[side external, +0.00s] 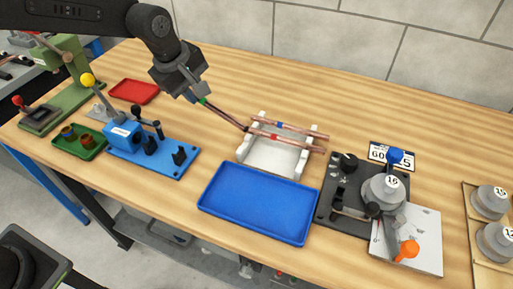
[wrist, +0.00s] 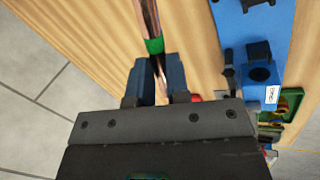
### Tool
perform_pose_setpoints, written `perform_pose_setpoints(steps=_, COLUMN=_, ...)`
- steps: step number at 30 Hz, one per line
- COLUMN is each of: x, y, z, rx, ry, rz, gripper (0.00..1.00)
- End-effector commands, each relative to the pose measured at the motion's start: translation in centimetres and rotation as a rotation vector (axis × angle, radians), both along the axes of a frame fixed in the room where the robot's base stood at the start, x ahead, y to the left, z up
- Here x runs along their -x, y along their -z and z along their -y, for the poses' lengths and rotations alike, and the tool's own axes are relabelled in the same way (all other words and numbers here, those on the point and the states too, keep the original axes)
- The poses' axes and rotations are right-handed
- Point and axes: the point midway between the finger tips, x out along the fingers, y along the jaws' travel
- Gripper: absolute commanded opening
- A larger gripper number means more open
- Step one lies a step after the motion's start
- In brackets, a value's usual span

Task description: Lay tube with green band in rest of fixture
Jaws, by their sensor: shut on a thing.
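My gripper (side external: 194,93) is shut on the copper tube with the green band (side external: 222,113), near the banded end. In the wrist view the tube (wrist: 148,20) runs up and away between the fingers (wrist: 158,75), with the green band just beyond the fingertips. In the side view the tube slants down to the right, its far end close to the left side of the white fixture (side external: 273,157). I cannot tell whether that end touches the fixture. Two other copper tubes, one with a blue band (side external: 302,130) and one with a red band (side external: 295,142), lie across the fixture.
A blue tray (side external: 258,203) lies in front of the fixture. A blue clamp device (side external: 150,145) stands to the left, with red (side external: 134,91) and green (side external: 79,142) trays near it. A black device with a weight (side external: 383,188) stands to the right. Table behind the fixture is clear.

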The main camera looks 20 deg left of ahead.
Motion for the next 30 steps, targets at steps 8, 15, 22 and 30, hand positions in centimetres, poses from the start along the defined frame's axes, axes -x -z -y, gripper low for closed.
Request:
perform_pose_setpoints(steps=8, x=-0.2, y=-0.9, z=2.4, rx=0.001, ry=-0.262, rz=-0.001, gripper=0.00)
perform_pose_setpoints(steps=15, x=-0.3, y=-1.1, z=2.9, rx=0.002, ry=-0.345, rz=-0.002, gripper=0.00)
perform_pose_setpoints(steps=22, x=-0.3, y=-1.1, z=2.9, rx=0.003, ry=-0.348, rz=-0.003, gripper=0.00)
perform_pose_setpoints(steps=30, x=-0.1, y=0.0, z=4.8, rx=0.001, ry=-0.343, rz=-0.006, gripper=0.00)
